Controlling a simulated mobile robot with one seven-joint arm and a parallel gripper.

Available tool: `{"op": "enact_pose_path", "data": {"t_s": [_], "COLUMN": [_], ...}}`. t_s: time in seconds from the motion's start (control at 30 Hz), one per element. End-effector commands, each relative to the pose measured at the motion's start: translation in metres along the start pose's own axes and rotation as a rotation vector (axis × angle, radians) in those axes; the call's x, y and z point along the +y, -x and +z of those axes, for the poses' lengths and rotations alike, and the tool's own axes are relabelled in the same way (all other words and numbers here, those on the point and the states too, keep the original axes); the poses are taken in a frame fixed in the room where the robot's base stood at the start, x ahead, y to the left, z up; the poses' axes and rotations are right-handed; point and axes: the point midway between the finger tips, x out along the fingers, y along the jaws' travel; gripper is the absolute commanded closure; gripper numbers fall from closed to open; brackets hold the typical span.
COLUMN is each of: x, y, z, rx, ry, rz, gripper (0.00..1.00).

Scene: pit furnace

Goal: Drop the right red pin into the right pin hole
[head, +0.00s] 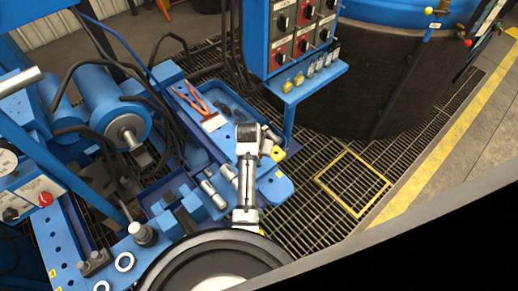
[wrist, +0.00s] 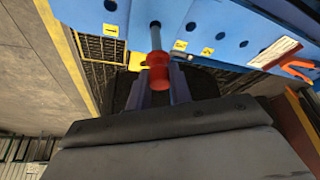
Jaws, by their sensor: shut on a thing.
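In the wrist view my gripper (wrist: 159,86) is shut on a red pin (wrist: 157,70). The pin has a red collar between the fingers and a grey shaft pointing away toward a blue plate (wrist: 165,15). The shaft tip appears close to the plate's edge; I cannot tell whether it touches. The plate has several dark holes, one of them a hole (wrist: 190,27) just right of the shaft. I cannot tell which is the right pin hole. In the head view my gripper (head: 270,143) is over the blue bench's right end, and the pin cannot be made out.
Red-handled pliers (head: 196,102) lie on the bench left of my arm. A blue control cabinet (head: 300,35) stands behind with a shelf of small parts (head: 305,80). A dark round vessel (head: 365,80) stands at back right. Open grating with a yellow square (head: 352,183) is at right.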

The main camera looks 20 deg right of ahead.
Motion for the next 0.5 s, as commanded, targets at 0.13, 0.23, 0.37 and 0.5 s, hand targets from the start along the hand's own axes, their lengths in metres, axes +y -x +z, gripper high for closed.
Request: {"op": "enact_pose_path", "data": {"t_s": [0.13,0.23,0.37,0.5], "x": [0.0,-0.001,-0.001,-0.001], "y": [-0.012,-0.018,-0.025,-0.032], "z": [0.005,0.007,0.01,0.013], "rx": [0.001,0.002,0.002,0.0], "ry": [0.0,0.0,0.0,0.0], "rz": [-0.001,-0.001,-0.001,0.0], "gripper": [1.0,1.0,1.0,1.0]}}
